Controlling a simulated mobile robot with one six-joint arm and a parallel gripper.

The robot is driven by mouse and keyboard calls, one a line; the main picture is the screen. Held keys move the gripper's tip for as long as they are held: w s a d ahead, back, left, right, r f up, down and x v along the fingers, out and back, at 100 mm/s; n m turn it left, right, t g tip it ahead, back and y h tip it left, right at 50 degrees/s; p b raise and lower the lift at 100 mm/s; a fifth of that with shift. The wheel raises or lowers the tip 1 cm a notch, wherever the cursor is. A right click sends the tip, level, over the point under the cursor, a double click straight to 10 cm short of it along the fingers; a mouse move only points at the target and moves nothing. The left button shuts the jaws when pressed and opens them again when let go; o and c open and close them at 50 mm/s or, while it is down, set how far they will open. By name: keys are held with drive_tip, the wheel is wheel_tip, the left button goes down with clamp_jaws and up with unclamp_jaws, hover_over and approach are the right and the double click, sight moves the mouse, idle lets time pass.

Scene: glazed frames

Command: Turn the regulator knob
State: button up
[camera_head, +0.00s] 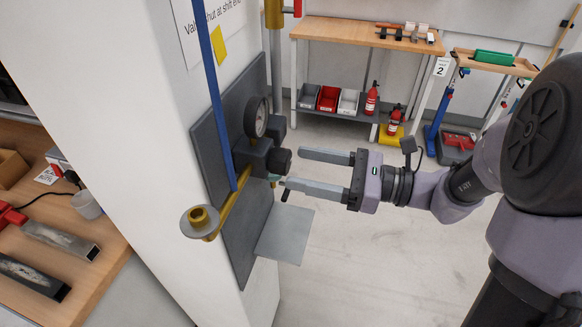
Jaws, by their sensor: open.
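The regulator knob (282,161) is a dark, round knob facing right on the regulator body (253,158). A round pressure gauge (257,117) stands above the body, which is mounted on a dark grey backplate (212,150) on a white wall or column. My gripper (295,169) is open and lies to the right of the knob, its two grey fingers pointing left towards it. One fingertip is above the knob's level and the other is below it. No contact with the knob is visible.
A grey shelf plate (284,233) juts out below the regulator. A brass fitting with a disc (200,221) sticks out at lower left, and a blue strip (212,80) runs down past the body. A workbench (368,36) stands behind.

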sight(289, 165)
drive_tip(key=shift+x, duration=1.65)
drive_tip(key=shift+w, duration=0.1)
drive_tip(key=c, duration=1.4)
drive_tip(key=shift+b, duration=0.35)
